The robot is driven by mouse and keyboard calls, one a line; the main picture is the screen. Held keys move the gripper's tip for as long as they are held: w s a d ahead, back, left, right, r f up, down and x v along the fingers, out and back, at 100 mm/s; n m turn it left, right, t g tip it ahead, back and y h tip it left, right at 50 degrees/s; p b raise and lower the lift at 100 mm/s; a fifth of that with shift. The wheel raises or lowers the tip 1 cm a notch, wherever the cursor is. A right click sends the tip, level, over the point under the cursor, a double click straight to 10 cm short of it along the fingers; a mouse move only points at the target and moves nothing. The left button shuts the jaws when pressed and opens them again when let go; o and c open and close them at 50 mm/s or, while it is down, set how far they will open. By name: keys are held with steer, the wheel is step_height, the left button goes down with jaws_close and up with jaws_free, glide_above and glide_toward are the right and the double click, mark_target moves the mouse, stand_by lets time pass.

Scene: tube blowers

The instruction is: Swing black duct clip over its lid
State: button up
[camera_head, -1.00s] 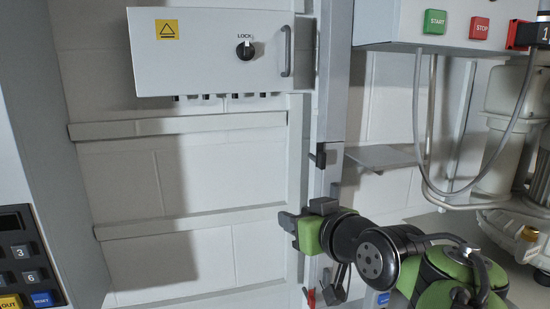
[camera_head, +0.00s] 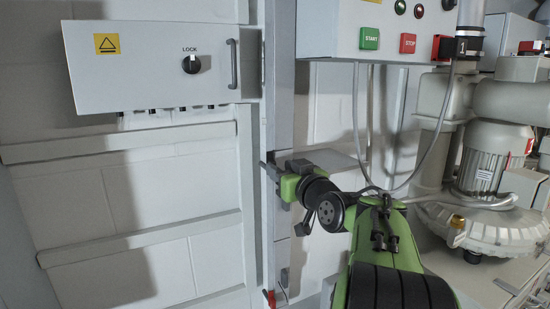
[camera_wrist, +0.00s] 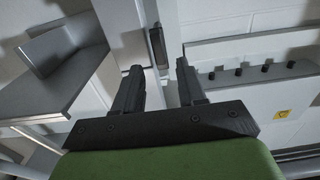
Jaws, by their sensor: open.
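The tall grey duct (camera_head: 281,110) runs upright along the wall, with its lid as the long front face. In the wrist view, the black duct clip (camera_wrist: 158,42) is a dark narrow piece on the duct's side, just beyond my fingertips and roughly in line with the gap between them. My gripper (camera_wrist: 158,68) is open and empty, with one finger to each side of that gap. In the head view, my gripper (camera_head: 271,172) is at the duct's height of the clip and hides it there. I cannot tell whether the fingers touch the clip.
A grey cabinet (camera_head: 140,75) with a lock knob hangs left of the duct. A control box (camera_head: 385,60) with START and STOP buttons hangs to the right, hoses below it. A shelf (camera_head: 325,160) lies behind my arm. A red clip (camera_head: 270,298) sits lower on the duct.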

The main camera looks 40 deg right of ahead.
mark_target(274, 163)
steer(key=x, duration=0.3)
steer(key=shift+r+p, duration=0.15)
steer(key=shift+p, duration=0.25)
steer(key=shift+w+d, duration=0.15)
steer(key=shift+w, duration=0.25)
jaws_close()
